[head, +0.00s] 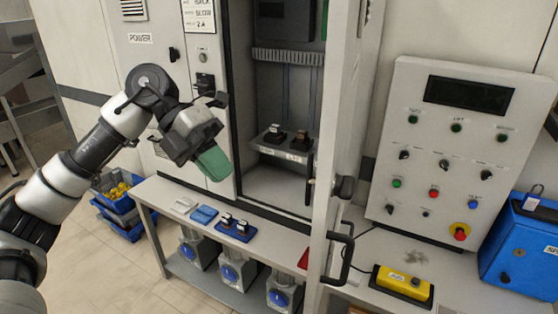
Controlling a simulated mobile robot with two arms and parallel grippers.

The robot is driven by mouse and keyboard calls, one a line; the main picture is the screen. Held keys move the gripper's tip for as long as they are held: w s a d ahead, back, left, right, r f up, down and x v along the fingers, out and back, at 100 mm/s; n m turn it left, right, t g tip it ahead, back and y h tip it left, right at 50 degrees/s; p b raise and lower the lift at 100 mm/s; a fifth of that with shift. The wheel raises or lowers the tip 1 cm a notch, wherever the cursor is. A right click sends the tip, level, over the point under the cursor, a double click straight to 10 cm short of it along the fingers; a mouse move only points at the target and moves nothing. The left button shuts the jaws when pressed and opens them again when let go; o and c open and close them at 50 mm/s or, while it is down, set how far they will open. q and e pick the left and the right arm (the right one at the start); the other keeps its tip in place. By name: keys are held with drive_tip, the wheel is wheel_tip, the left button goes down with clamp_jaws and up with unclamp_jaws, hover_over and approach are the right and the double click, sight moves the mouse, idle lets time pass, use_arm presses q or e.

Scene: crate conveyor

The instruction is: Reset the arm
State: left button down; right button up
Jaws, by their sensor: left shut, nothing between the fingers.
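My left arm comes in from the left and reaches up in front of the grey cabinet (185,85). My left gripper (214,164) points down and to the right, above the bench (160,193). Its green fingers are together, with nothing seen between them. It appears apart from the cabinet and the bench items. My right gripper is not in view.
The cabinet door (343,120) stands open at the centre, with a dark handle (347,252). A control panel (455,150), a yellow button box (402,286) and a blue box (520,250) are at right. Blue crates (118,205) stand on the floor at left.

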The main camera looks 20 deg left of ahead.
use_arm(q)
drive_tip(key=w+d+f+n+t+h, duration=0.2)
drive_tip(key=w+f+n+t+h, duration=0.8)
drive_tip(key=w+f, duration=0.65)
drive_tip(key=s+a+f+n+t+y+b, duration=0.1)
drive_tip(key=s+a+f+n+t+y, duration=0.15)
drive_tip(key=f+n+y, duration=0.9)
drive_tip(key=s+a+f+n+t+y, duration=0.15)
drive_tip(key=f+n+t, duration=0.35)
drive_tip(key=f, duration=1.4)
drive_tip(key=s+f+n+g+y, duration=0.6)
drive_tip(key=s+f+g, duration=0.2)
drive_tip(key=s+f, duration=1.4)
drive_tip(key=s+d+f+g, duration=0.2)
drive_tip(key=s+f, duration=0.1)
drive_tip(key=s, duration=0.5)
drive_tip(key=s+d+f+n+g, duration=0.1)
drive_tip(key=s+d+f+g, duration=0.1)
drive_tip(key=s, duration=0.7)
drive_tip(key=s+d+f+n+g, duration=0.1)
drive_tip(key=s+d+f+g, duration=0.1)
drive_tip(key=s+f, duration=0.4)
drive_tip(key=shift+s+d+g+b, duration=0.15)
drive_tip(key=shift+s+g+b, duration=0.3)
drive_tip(key=shift+s+g, duration=0.6)
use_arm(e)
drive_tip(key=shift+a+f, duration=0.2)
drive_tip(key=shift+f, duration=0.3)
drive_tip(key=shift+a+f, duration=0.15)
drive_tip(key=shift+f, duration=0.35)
